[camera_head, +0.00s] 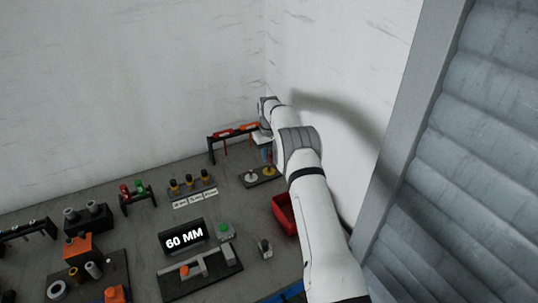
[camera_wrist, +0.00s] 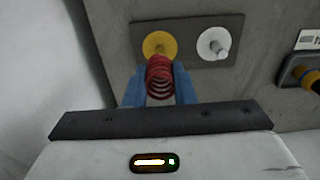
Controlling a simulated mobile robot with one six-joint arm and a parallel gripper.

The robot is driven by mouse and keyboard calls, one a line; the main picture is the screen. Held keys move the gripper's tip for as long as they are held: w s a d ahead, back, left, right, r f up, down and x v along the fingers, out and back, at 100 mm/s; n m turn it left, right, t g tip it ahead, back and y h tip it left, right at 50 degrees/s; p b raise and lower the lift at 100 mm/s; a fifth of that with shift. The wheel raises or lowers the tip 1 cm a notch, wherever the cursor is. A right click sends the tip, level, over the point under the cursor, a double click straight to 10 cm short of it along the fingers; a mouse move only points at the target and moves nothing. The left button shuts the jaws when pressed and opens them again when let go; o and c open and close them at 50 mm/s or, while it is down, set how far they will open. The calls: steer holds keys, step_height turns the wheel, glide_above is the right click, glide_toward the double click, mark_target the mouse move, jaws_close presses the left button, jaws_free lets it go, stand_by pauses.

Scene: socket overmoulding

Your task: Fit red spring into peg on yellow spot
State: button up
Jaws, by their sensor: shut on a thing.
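In the wrist view, my gripper (camera_wrist: 160,90) has its two blue fingers shut on the red spring (camera_wrist: 159,77). The spring's far end overlaps the yellow spot (camera_wrist: 152,40) in the picture. I cannot tell whether it touches the peg there, as the spring hides most of that peg. A white spot with a pale peg (camera_wrist: 214,44) is to the right on the same grey plate. In the head view, the yellow spot (camera_head: 268,171) and white spot (camera_head: 251,177) show below my gripper (camera_head: 266,157), which is partly hidden by my arm.
A rack with red and orange tools (camera_head: 232,132) stands behind the plate, near the wall. A red bin (camera_head: 283,214) sits beside my arm. A block with several dark and yellow pegs (camera_head: 190,187) stands left of the plate. A 60 MM display (camera_head: 184,237) is at the front.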

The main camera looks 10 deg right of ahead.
mark_target(269, 164)
steer(key=shift+f+b, duration=1.6)
steer(key=shift+f, duration=0.95)
steer(key=o, duration=0.9)
steer(key=shift+r+b, duration=0.65)
steer(key=shift+r, duration=3.25)
